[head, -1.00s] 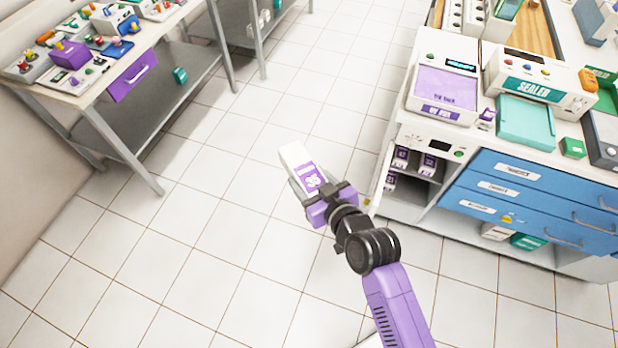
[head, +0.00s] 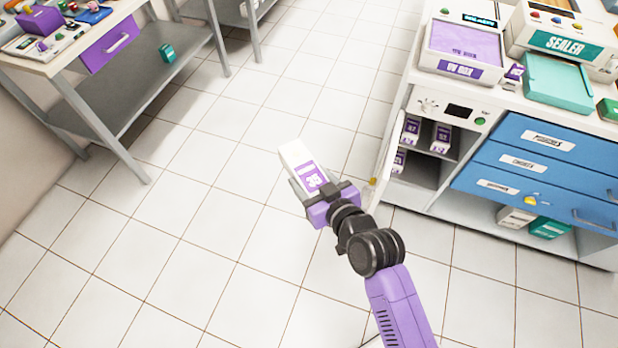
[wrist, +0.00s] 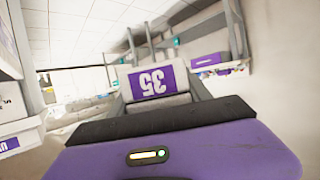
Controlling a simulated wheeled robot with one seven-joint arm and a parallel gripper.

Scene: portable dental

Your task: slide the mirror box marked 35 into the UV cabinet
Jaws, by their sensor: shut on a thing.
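The white mirror box (head: 297,160) with a purple label is held in my gripper (head: 318,190), above the open floor. In the wrist view the box (wrist: 152,82) shows the number 35, upside down. My gripper is shut on it. The UV cabinet (head: 427,180) is the open white bay to the right, under the worktop, apart from my gripper. Several white boxes with purple labels (head: 440,138) stand on its upper shelf, and another box (head: 399,160) is on the level below. The far inside of the cabinet is partly hidden.
Blue drawers (head: 537,140) are right of the cabinet. A purple-topped device (head: 466,45) and the sealer (head: 562,45) stand on the counter above. A metal table (head: 100,110) is at the left. The tiled floor between is clear.

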